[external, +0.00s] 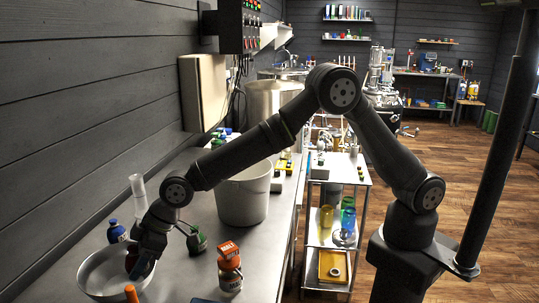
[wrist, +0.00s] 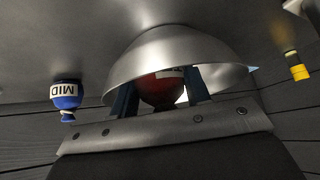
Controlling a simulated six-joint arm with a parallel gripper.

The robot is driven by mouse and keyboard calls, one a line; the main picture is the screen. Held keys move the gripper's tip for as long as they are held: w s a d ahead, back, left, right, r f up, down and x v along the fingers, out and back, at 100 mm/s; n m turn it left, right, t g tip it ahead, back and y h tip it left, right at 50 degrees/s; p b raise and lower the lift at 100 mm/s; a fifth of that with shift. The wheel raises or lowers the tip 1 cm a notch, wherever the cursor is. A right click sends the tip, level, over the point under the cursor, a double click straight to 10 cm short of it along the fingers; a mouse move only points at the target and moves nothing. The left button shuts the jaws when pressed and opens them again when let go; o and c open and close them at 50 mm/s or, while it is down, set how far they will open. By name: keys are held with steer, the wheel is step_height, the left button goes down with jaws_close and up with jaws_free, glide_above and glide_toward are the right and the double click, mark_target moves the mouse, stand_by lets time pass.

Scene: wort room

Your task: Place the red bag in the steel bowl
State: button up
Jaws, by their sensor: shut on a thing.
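The steel bowl (external: 92,276) stands on the counter at the lower left of the external view. It also shows in the wrist view (wrist: 180,48). My gripper (external: 140,264) points down into the bowl. In the wrist view, its two dark blue fingers (wrist: 161,98) are on either side of the dark red bag (wrist: 162,85) and shut on it. In the external view the bag (external: 131,257) is mostly hidden by my gripper. The bag is within the bowl's rim; I cannot tell whether it touches the bottom.
A blue labelled bag (external: 116,231) stands behind the bowl, near a clear cylinder (external: 139,193). A large white bucket (external: 243,196) stands farther back. An orange object (external: 131,293) is at the front.

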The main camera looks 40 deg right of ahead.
steer(key=shift+f, duration=0.25)
steer(key=o, duration=1.1)
steer(key=shift+c, duration=0.2)
steer(key=shift+d+r, duration=0.25)
steer(key=shift+r, duration=0.25)
steer(key=v, duration=1.1)
steer(key=shift+d+f, duration=0.1)
steer(key=shift+f, duration=0.1)
